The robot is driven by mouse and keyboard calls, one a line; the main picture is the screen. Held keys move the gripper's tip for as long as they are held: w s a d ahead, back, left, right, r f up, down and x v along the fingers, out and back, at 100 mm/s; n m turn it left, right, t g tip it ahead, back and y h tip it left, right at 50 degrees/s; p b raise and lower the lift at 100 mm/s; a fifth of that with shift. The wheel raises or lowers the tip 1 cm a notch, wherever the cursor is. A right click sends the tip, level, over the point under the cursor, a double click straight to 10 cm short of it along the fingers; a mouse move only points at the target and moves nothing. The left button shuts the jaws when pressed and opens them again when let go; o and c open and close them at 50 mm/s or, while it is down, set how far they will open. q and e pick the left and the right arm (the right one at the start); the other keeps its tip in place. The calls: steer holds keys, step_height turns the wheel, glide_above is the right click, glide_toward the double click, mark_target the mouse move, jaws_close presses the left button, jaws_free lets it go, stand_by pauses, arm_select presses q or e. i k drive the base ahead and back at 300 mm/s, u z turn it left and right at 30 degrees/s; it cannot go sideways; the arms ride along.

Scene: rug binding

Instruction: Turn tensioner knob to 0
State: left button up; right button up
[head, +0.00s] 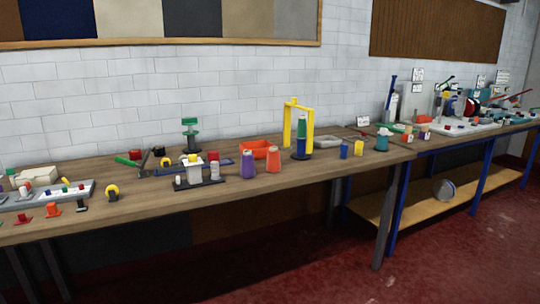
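I cannot tell for sure which thing is the tensioner knob, and no dial marks are readable from here. A small white device on a dark base (197,180) stands near the front of the wooden table. A green-topped post device (190,128) stands behind it. A yellow frame (288,127) with a green spool (302,130) stands towards the right. Neither of my grippers is in view.
The wooden table (330,172) runs along a white brick wall. Purple (247,166) and orange (273,160) cones stand near an orange bin (253,149). A grey panel with coloured buttons (60,196) lies at left. A second bench at right carries more machines. The red floor in front is clear.

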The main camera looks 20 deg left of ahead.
mark_target(191, 158)
steer(key=z, duration=0.15)
steer(key=i, duration=1.15)
steer(key=u, duration=1.9)
